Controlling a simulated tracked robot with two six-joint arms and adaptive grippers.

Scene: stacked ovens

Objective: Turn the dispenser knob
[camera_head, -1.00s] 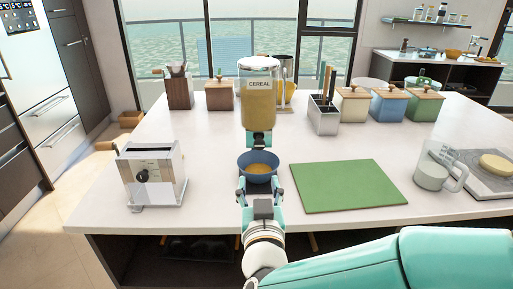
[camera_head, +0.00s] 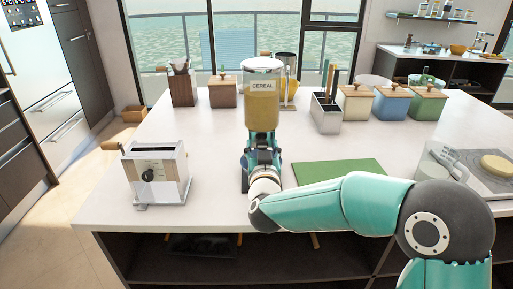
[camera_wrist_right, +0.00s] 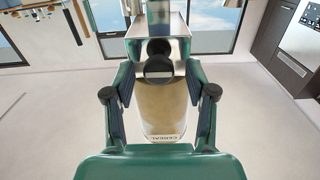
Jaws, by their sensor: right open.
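The cereal dispenser (camera_head: 262,105) is a clear container of tan cereal labelled CEREAL, upright on the counter. In the right wrist view it appears upside down, with its dark round knob (camera_wrist_right: 158,68) facing my right gripper. My right gripper (camera_head: 262,145) is in front of the dispenser's lower part. In the wrist view the fingers of this gripper (camera_wrist_right: 159,78) are spread on either side of the knob, apart from it. My right gripper and arm hide most of the dispenser's base and the bowl area in the head view. My left gripper is not in view.
A white box with a side crank (camera_head: 156,173) stands on the counter at left. A green board (camera_head: 335,171) lies to the right, partly behind my arm. Canisters (camera_head: 390,104) and a utensil holder (camera_head: 327,114) stand behind. The counter's left middle is clear.

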